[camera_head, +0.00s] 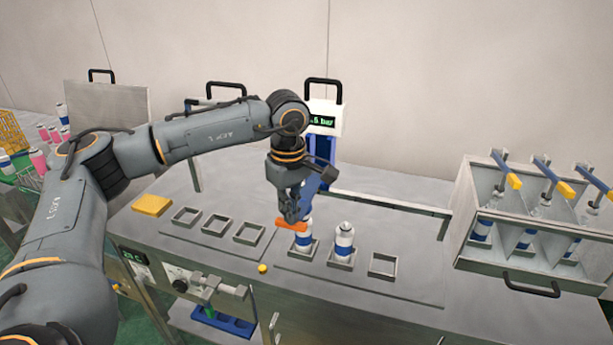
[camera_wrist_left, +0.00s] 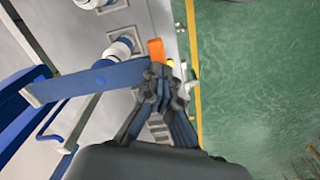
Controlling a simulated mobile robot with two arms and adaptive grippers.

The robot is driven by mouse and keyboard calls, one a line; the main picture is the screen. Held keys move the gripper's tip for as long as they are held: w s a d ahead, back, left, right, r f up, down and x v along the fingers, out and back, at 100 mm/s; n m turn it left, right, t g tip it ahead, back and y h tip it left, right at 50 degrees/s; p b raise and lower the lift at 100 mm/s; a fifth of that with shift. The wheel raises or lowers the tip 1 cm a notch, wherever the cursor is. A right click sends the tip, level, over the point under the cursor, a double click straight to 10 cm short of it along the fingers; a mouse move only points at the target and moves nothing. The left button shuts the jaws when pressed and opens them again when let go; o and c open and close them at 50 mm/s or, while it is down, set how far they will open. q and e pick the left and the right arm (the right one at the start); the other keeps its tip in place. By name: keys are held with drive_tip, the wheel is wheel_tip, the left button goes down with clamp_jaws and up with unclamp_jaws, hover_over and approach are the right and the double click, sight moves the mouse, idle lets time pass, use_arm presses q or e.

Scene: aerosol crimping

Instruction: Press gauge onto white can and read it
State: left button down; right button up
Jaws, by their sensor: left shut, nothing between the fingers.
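A white can with a blue band (camera_head: 303,243) stands upright in a square holder, its top partly hidden by my left gripper. The gauge's display (camera_head: 325,121) behind it shows green digits ending in ".5 bar"; its left edge is hidden by my arm. A blue lever (camera_wrist_left: 85,80) with an orange handle (camera_head: 291,227) reaches over the can. My left gripper (camera_head: 292,215) points down, shut and empty, at the orange handle; contact is unclear. In the left wrist view the fingertips (camera_wrist_left: 160,75) are beside the handle (camera_wrist_left: 157,50). My right gripper is out of view.
A second can (camera_head: 344,242) stands in the neighbouring holder; the holder to its right (camera_head: 382,265) is empty. Several empty holders and a yellow sponge (camera_head: 152,205) lie left. A compartment rack with cans and yellow-ended levers (camera_head: 530,265) stands right. A yellow knob (camera_head: 262,268) is near the front edge.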

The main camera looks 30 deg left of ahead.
use_arm(q)
wheel_tip(320, 180, up, 14)
drive_tip(key=w+p, duration=0.2)
drive_tip(key=p, duration=0.7)
drive_tip(key=shift+a+r+p, duration=0.15)
drive_tip(key=shift+a+p, duration=0.1)
drive_tip(key=shift+p, duration=0.1)
